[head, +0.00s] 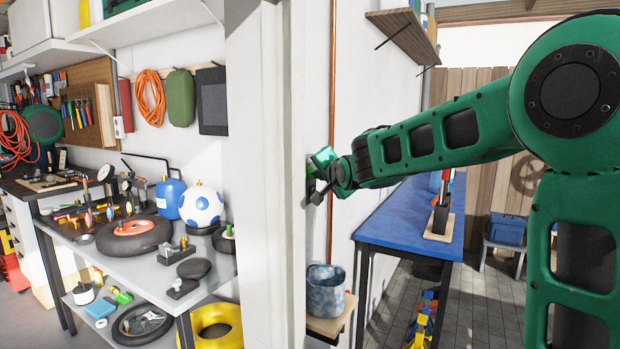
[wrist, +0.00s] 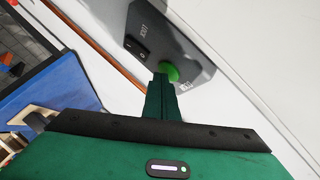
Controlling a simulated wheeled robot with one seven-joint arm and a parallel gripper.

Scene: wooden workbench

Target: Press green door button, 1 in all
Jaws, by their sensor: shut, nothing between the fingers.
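The green door button (wrist: 171,70) is a round knob on a dark grey plate (wrist: 148,27) fixed to the white wall, with a dark switch and small white lettering beside it. The plate also shows edge-on in the head view (head: 311,186). My gripper (wrist: 161,79) is shut and empty, and its fingertips overlap the button's near left edge in the wrist view. I cannot tell whether they touch it or stop just short. In the head view my gripper (head: 322,163) is right against the plate and hides most of the button.
A small shelf with a patterned blue pot (head: 326,291) is below the plate. A blue-topped bench (head: 393,222) stands to the right along the wall. A wall shelf (head: 402,36) is above. A cluttered grey workbench (head: 205,268) is left of the white wall post (head: 262,200).

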